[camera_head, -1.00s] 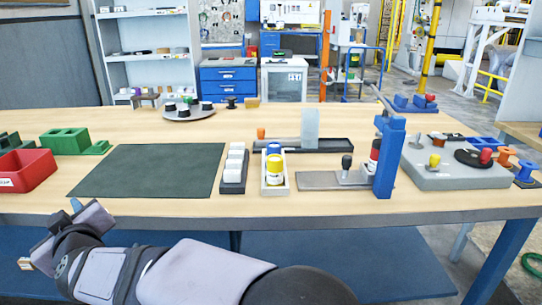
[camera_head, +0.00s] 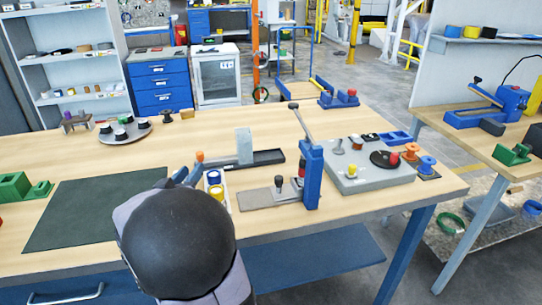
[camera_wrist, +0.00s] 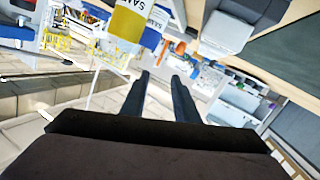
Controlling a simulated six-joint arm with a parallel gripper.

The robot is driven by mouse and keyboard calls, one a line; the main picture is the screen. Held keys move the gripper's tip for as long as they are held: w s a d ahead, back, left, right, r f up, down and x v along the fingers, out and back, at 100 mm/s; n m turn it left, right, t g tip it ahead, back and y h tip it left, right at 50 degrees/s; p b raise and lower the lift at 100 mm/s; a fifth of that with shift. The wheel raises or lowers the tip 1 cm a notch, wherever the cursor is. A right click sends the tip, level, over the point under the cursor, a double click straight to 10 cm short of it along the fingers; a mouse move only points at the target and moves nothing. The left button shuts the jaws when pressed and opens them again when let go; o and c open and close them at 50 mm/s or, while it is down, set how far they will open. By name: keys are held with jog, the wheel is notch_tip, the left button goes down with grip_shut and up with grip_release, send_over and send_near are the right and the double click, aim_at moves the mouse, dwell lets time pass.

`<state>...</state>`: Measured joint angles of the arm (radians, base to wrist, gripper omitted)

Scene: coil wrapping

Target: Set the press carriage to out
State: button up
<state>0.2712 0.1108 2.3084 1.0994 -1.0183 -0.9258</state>
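The blue press (camera_head: 312,178) stands near the right front of the table, its lever tilted up and to the left. A grey base plate (camera_head: 252,199) runs left from its column. The carriage, a small grey block with a black knob (camera_head: 278,182), sits on this plate just left of the column. My gripper (camera_head: 188,174) is left of the press and apart from it, beside the sample bottles; my arm hides part of it. In the wrist view my gripper's fingers (camera_wrist: 160,85) are spread with nothing visible between them.
A white holder with a blue-capped bottle (camera_head: 214,177) and a yellow bottle (camera_head: 217,195) stands between my gripper and the press. A dark tray (camera_head: 262,158) with a grey upright block lies behind. A grey station (camera_head: 370,177) stands right of the press.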

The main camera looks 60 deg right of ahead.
jog(key=s+d+m+g+p, duration=0.3)
jog(key=s+d+p, duration=0.35)
jog(key=s, duration=0.35)
jog(key=m+g+y+p, duration=0.1)
jog(key=m+g+p, duration=0.1)
jog(key=m+p, duration=0.15)
send_near(277, 180)
jog(key=d, duration=0.2)
jog(key=w+d, duration=0.1)
jog(key=d, duration=0.1)
jog(key=shift+w+f, duration=0.1)
jog(key=shift+f, duration=0.1)
jog(key=shift+s+f+m+y, duration=0.25)
jog(key=shift+s+f+y, duration=0.05)
jog(key=shift+s, duration=0.15)
jog(key=shift+p+x, duration=0.35)
jog(key=shift+x, duration=3.3)
jog(key=shift+c, duration=0.7)
grip_shut()
